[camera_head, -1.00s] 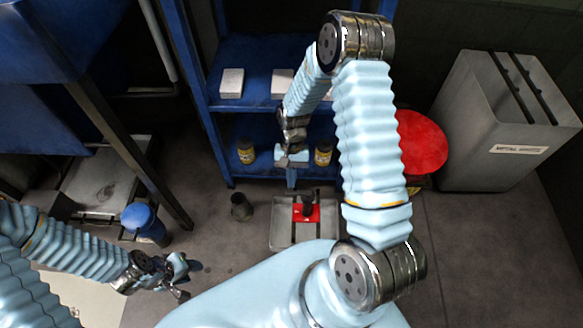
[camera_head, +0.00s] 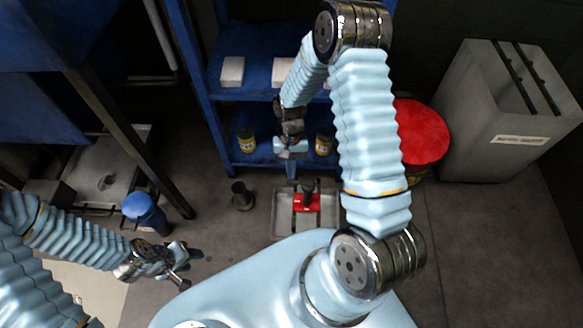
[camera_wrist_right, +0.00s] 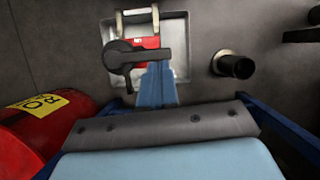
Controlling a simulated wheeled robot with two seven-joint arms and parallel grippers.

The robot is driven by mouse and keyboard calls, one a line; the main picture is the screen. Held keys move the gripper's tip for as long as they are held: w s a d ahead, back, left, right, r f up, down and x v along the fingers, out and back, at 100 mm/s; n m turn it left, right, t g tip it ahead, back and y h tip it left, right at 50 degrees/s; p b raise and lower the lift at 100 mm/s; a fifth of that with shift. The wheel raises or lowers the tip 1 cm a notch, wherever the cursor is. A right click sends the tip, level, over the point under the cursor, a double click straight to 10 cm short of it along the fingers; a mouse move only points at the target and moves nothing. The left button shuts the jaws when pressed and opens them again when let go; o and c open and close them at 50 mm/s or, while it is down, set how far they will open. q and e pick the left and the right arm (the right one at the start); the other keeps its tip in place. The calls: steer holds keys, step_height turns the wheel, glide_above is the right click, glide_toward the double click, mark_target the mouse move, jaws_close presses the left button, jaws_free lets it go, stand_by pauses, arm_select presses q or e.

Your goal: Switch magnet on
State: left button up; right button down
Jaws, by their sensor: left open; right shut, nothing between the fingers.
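The magnet is a small red block (camera_head: 307,203) with a dark lever (camera_head: 308,187) on top. It sits in a shallow metal tray (camera_head: 281,225) on the floor. In the right wrist view the red block (camera_wrist_right: 147,42) is partly hidden by the black lever (camera_wrist_right: 138,56), whose arm points right from a round hub. My right gripper (camera_head: 291,182) is shut and empty, pointing down above the tray's back side. In the wrist view its blue fingertips (camera_wrist_right: 158,66) overlap the lever arm's lower edge; contact cannot be told. My left gripper (camera_head: 190,262) is open and empty at lower left.
A dark cup-like cylinder (camera_head: 241,196) stands left of the tray. A blue shelf (camera_head: 262,57) with yellow-labelled jars is behind. A red drum (camera_head: 421,131) and a grey bin (camera_head: 478,125) stand right. A blue-topped container (camera_head: 139,206) is at left.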

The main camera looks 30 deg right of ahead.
steer(key=shift+a, duration=0.1)
steer(key=n, duration=0.1)
steer(key=s+a+n+h, duration=0.1)
steer(key=n, duration=0.2)
steer(key=shift+s+a+h, duration=0.2)
steer(key=shift+s+h, duration=0.05)
steer(key=shift+h, duration=0.05)
steer(key=s+n+h+b, duration=0.1)
steer(key=n, duration=0.2)
steer(key=s+n+h+b, duration=0.1)
steer(key=s+n, duration=0.1)
steer(key=n, duration=0.2)
steer(key=s+a+n+t+h+b, duration=0.1)
steer(key=s+n, duration=0.1)
steer(key=n, duration=0.1)
steer(key=shift+s+n+h, duration=0.1)
steer(key=shift+n+h, duration=0.2)
steer(key=shift+d, duration=0.1)
steer(key=shift+w+d, duration=0.35)
steer(key=shift+d, duration=0.3)
